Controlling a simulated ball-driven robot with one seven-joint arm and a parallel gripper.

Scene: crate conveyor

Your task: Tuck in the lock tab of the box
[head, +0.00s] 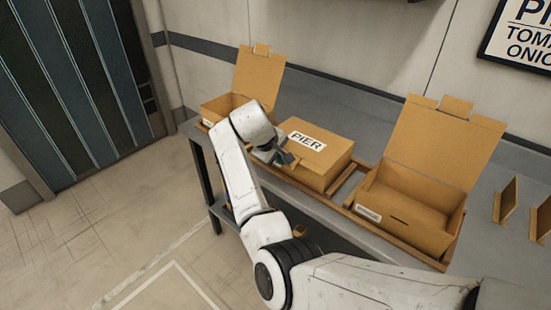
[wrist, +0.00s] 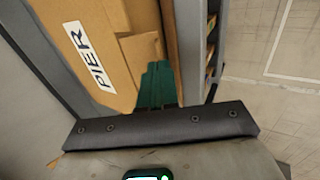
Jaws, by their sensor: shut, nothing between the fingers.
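The box (head: 318,163) marked PIER stands in the middle of the bench with its lid down. In the wrist view the box (wrist: 108,20) fills the upper left, its label reading sideways. A cardboard tab (wrist: 141,47) shows at the lid's edge, just beyond my fingertips; I cannot tell how far it is in its slot. My gripper (head: 287,157) is at the front left of this box. Its green fingers, together and empty, show in the wrist view (wrist: 157,67) close to the tab. I cannot tell whether they touch it. My arm hides part of the box's front in the head view.
An open box (head: 408,207) with a raised lid and a front slot stands to the right. Another open box (head: 217,108) stands to the left, partly behind my arm. Wooden rails edge the grey bench (head: 330,225). Small upright brown panels (head: 508,199) stand at far right.

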